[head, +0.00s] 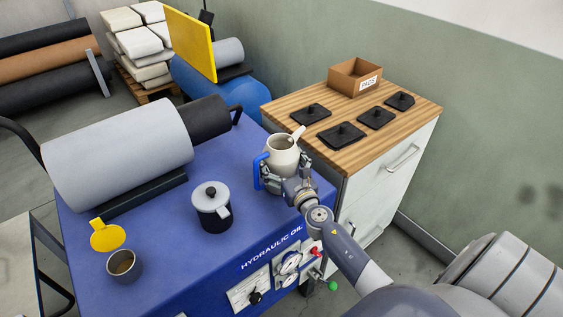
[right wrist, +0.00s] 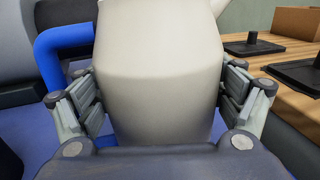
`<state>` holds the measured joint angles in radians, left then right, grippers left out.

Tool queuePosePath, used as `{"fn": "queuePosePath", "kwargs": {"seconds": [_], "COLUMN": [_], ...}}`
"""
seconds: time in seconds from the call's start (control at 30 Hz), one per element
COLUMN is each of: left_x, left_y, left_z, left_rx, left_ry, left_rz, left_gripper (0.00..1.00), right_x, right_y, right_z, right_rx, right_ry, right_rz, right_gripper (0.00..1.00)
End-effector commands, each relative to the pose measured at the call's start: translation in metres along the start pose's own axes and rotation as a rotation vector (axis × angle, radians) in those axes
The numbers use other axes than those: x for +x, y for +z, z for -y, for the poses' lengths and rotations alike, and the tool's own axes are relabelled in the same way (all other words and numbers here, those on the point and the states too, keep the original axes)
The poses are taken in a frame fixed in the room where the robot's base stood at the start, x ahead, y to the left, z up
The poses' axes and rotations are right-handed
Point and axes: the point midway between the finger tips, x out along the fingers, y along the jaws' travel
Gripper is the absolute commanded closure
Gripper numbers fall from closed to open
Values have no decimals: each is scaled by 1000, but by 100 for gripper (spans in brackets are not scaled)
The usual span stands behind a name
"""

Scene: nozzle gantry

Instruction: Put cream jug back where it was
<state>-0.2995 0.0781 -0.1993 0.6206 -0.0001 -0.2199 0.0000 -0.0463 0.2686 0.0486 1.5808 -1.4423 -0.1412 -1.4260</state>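The cream jug (head: 284,157) is a pale, rounded vessel with a spout at the upper right and a blue handle on its left. It is upright at the right edge of the blue hydraulic unit's top (head: 165,262); I cannot tell whether it rests on it or is held just above. My right gripper (head: 282,178) has a finger on each side of the jug, and the pads appear to press on its body. In the right wrist view the jug (right wrist: 158,75) fills the middle, between both fingers. My left gripper is not in view.
A lidded dark pot (head: 213,215) and a grey cup (head: 125,266) with a raised yellow lid stand on the blue top. A large grey cylinder (head: 118,152) lies behind. The wooden cabinet top (head: 330,107) carries several black plates and a cardboard box (head: 354,78).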

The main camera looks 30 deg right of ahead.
Motion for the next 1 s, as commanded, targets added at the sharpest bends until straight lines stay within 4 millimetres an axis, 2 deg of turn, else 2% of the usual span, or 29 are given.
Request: {"fn": "queuePosePath", "kwargs": {"seconds": [0.57, 0.77, 1.0], "left_x": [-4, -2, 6], "left_y": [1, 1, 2], "left_z": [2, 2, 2], "left_rx": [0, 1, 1], "left_ry": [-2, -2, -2], "left_rz": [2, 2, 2], "left_gripper": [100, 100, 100], "right_x": [-2, -32, -77], "right_y": [2, 1, -1], "right_z": [0, 0, 0], "right_rx": [0, 0, 0], "right_ry": [1, 1, 1], "right_rz": [-2, -3, -3], "right_gripper": [0, 0, 0]}}
